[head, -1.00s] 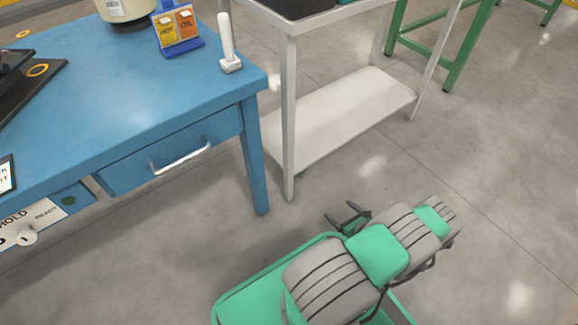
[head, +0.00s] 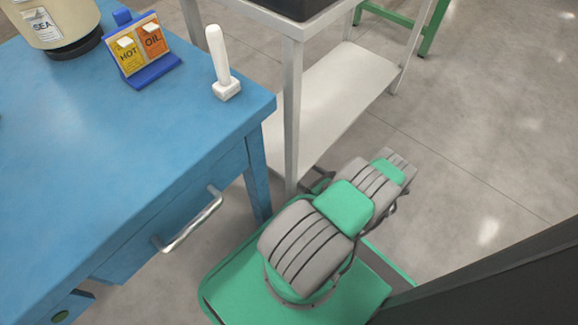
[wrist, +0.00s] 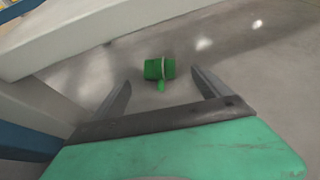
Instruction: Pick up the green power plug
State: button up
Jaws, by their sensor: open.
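The green power plug (wrist: 155,68) shows in the wrist view as a short green cylinder with a paler rim and a small green tab below it. It appears to be on the grey floor, beyond my fingertips and roughly centred between them. My gripper (wrist: 162,86) is open, with its two dark fingers apart and nothing between them. In the head view my gripper (head: 318,183) is partly hidden behind my arm, low by the white rack's leg. I cannot make out the plug in the head view.
A blue workbench (head: 100,150) with a drawer handle (head: 188,220) is at left. On it are a white upright-handled tool (head: 222,65), a HOT/OIL card stand (head: 145,50) and a beige container (head: 60,20). A white rack (head: 325,95) stands close by. Floor at right is open; a dark panel (head: 500,280) fills the lower right.

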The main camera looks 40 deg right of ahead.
jog(key=b+x, duration=0.2)
jog(key=x, duration=0.4)
jog(key=shift+w+a, duration=0.2)
jog(key=shift+r, duration=0.15)
jog(key=shift+c, duration=0.6)
jog(key=c, duration=1.5)
jog(key=shift+s+r, duration=0.25)
grip_shut()
jog(key=p+v, duration=0.5)
jog(key=v, duration=1)
jog(key=shift+r+p, duration=0.35)
jog(key=shift+r, duration=0.15)
jog(key=shift+s+d, duration=0.1)
